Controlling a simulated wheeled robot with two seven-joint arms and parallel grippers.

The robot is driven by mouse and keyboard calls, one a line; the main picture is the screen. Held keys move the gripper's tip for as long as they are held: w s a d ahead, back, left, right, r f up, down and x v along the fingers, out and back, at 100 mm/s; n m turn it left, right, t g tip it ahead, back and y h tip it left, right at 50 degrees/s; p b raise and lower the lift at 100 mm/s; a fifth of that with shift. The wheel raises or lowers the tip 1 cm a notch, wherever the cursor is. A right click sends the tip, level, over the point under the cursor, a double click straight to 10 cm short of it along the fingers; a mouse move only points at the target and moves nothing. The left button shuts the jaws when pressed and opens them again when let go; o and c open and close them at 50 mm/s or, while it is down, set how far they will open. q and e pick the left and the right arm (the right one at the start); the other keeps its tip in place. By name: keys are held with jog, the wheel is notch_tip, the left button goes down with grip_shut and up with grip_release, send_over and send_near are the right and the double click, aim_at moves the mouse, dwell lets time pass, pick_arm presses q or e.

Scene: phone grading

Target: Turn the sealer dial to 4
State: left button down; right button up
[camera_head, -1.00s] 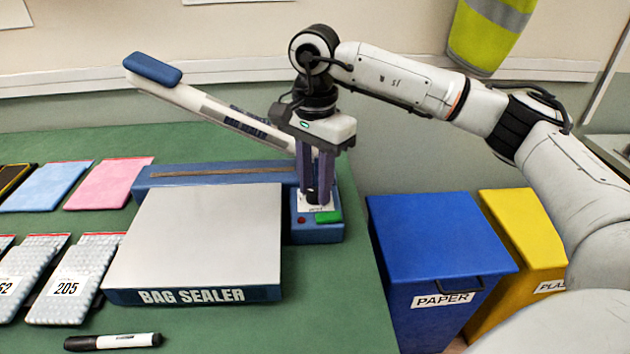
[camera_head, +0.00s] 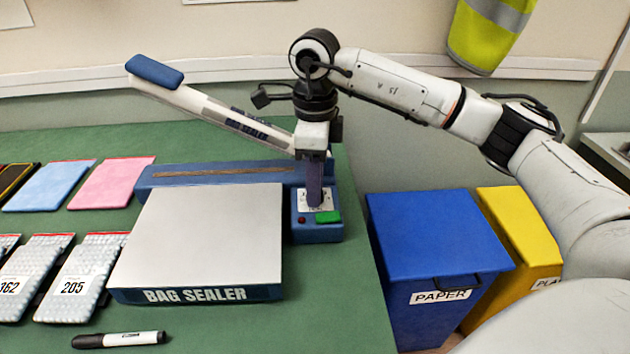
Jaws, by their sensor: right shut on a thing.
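The bag sealer has a grey plate (camera_head: 210,235), a blue front labelled "BAG SEALER" and a raised arm with a blue handle (camera_head: 155,71). Its blue control box (camera_head: 318,234) stands at the right end, with a white dial face (camera_head: 307,202), a red light and a green switch. My right gripper (camera_head: 314,204) points straight down over the dial face and is shut on the dial knob. The fingers hide the knob, and the dial's numbers and setting are too small to read. My left gripper is not in view.
Phones in bubble bags (camera_head: 80,278) and coloured pouches (camera_head: 112,183) lie on the green table at the left. A marker (camera_head: 118,339) lies in front. A blue paper bin (camera_head: 435,230) and a yellow bin (camera_head: 520,235) stand right of the table.

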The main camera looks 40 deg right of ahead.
jog(key=m, duration=0.5)
jog(key=shift+r+p, duration=0.1)
jog(key=shift+p, duration=0.3)
dwell(0.4)
jog(key=o, duration=1.1)
jog(key=shift+c, duration=0.2)
notch_tip(320, 180, up, 10)
jog(key=shift+r, duration=0.1)
